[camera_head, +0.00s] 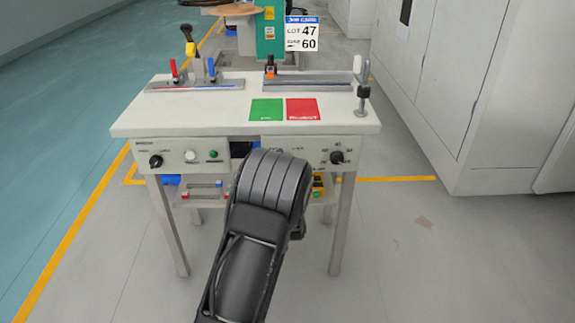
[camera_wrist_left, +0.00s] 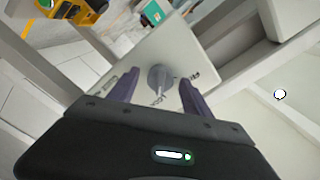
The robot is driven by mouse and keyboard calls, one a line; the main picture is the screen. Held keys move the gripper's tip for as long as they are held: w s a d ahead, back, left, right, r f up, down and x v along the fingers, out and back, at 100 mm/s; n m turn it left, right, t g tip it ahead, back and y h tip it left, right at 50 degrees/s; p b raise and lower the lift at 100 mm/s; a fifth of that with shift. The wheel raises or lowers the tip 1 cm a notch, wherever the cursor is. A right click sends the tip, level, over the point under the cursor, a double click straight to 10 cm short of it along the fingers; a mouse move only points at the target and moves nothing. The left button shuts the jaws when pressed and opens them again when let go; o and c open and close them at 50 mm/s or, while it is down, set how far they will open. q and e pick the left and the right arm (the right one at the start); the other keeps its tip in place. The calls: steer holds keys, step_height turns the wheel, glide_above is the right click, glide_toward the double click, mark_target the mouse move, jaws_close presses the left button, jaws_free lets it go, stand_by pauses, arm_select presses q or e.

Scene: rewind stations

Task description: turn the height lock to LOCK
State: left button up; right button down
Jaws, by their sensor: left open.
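In the left wrist view a grey round knob (camera_wrist_left: 160,77) with a pointer bar sits on a pale panel (camera_wrist_left: 185,48) with dark lettering. The lettering is small and slanted; one word by the pointer looks like LOCK, but I cannot read the setting surely. My left gripper (camera_wrist_left: 158,80) is open, its two dark fingers on either side of the knob. I cannot tell whether they touch it. In the head view my dark arm covers the front middle of the table (camera_head: 130,124), and the gripper is hidden behind it. My right gripper is not in view.
The table front carries a left black knob (camera_head: 155,161) and a right black knob (camera_head: 337,158). A green pad (camera_head: 266,110) and a red pad (camera_head: 303,109) lie on top. Grey cabinets (camera_head: 480,90) stand at right. Open floor lies at left.

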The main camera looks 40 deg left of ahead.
arm_select(q)
steer(key=shift+s, duration=0.1)
steer(key=p+v, duration=0.1)
steer(key=v, duration=0.6)
steer(key=shift+s+d, duration=0.25)
steer(key=shift+d, duration=0.05)
